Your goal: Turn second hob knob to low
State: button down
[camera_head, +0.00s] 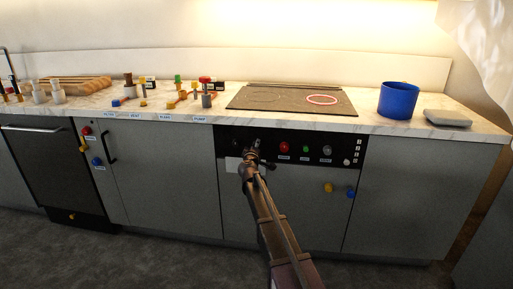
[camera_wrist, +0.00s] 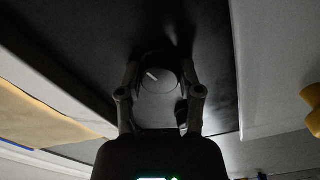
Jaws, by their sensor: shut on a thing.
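My gripper (camera_head: 251,156) is at the left part of the black control panel (camera_head: 348,141) below the hob. In the wrist view its two fingers (camera_wrist: 160,95) are shut on a round dark knob (camera_wrist: 158,82), one finger on each side. A short white mark on the knob's face is tilted toward the upper left. In the head view my gripper largely hides this knob, and I cannot tell its place in the row. A red knob (camera_head: 284,147), a small green knob (camera_head: 306,149) and a grey knob (camera_head: 327,150) sit to the right.
The hob (camera_head: 290,105) has a glowing red ring at its right. A blue pot (camera_head: 398,100) stands on the counter beside it. Yellow (camera_head: 328,187) and blue (camera_head: 351,194) knobs stick out from the cabinet front below. Several colourful valves stand on the left counter.

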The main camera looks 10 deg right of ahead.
jog(key=shift+w+m, duration=0.1)
jog(key=shift+m, duration=1.4)
jog(key=shift+c, duration=1.3)
grip_release()
jog(key=shift+s, duration=0.2)
jog(key=v, duration=1.1)
jog(key=shift+s, duration=0.35)
jog(key=shift+a+r, duration=0.1)
jog(key=shift+a, duration=0.05)
